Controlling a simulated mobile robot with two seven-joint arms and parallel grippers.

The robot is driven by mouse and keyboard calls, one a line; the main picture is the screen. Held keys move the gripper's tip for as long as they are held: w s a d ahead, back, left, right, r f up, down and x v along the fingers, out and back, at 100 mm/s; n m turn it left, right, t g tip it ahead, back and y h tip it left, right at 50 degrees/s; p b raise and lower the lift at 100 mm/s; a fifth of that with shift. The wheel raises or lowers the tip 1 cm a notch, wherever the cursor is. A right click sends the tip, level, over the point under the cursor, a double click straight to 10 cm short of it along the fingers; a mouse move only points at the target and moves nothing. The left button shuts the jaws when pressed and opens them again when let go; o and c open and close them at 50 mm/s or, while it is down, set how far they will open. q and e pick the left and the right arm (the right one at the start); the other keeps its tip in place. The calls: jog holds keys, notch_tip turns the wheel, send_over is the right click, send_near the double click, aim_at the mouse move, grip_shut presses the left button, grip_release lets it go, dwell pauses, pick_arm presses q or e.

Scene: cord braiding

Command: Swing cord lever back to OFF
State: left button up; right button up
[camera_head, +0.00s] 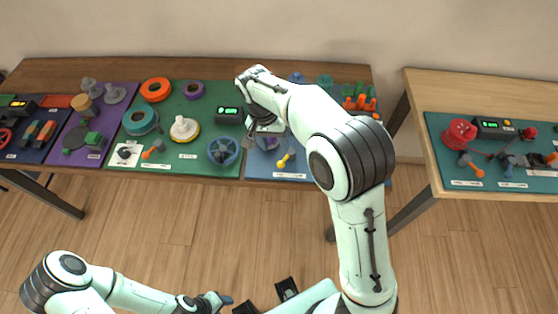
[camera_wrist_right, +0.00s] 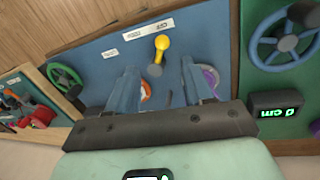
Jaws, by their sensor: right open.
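A lever with a yellow handle (camera_head: 285,159) stands at the front of the blue panel (camera_head: 306,169). Its yellow handle and grey pivot also show in the right wrist view (camera_wrist_right: 161,44), beside white labels too small to read. My right gripper (camera_wrist_right: 160,76) is open and empty over the blue panel, and the lever appears beyond the gap between its blue fingers. In the head view my right gripper (camera_head: 264,137) is just left of the lever, apart from it. My left gripper (camera_head: 224,299) is low at the bottom, far from the panels, its jaws unclear.
A green panel to the left holds a blue handwheel (camera_head: 222,151), a display box (camera_head: 229,115) and an orange-handled lever (camera_head: 153,149). Orange pegs (camera_head: 360,103) stand at the blue panel's back right. A second table (camera_head: 480,90) is at the right, past a gap.

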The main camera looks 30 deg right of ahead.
aim_at(281, 163)
jog(key=f, duration=0.6)
jog(key=s+d+f+b, duration=0.1)
jog(key=f, duration=0.2)
jog(key=shift+s+d+f, duration=0.1)
jog(key=shift+f, duration=0.05)
